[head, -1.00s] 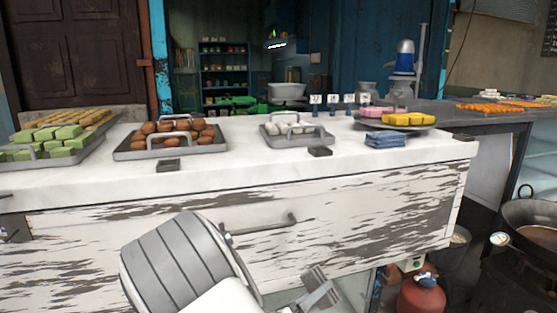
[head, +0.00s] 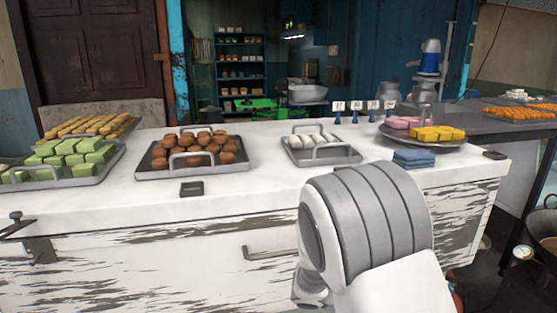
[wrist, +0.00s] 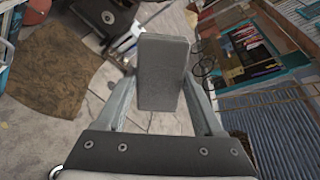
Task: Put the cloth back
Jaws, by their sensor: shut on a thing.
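A folded blue cloth (head: 414,159) lies on the white counter (head: 250,190), in front of the plate of yellow and pink sweets. My gripper (wrist: 160,85) shows in the wrist view, shut on a plain grey block (wrist: 162,75), with a finger on each side. I cannot tell for sure what this block is. The wrist view shows floor below the block. In the head view my arm's white and grey links hide the gripper and part of the counter front.
Metal trays hold green sweets (head: 70,155), brown balls (head: 195,150) and white pieces (head: 318,139). A plate (head: 430,140) of sweets stands at the right. A small dark block (head: 191,188) lies near the front edge. A drawer handle (head: 268,254) sticks out below.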

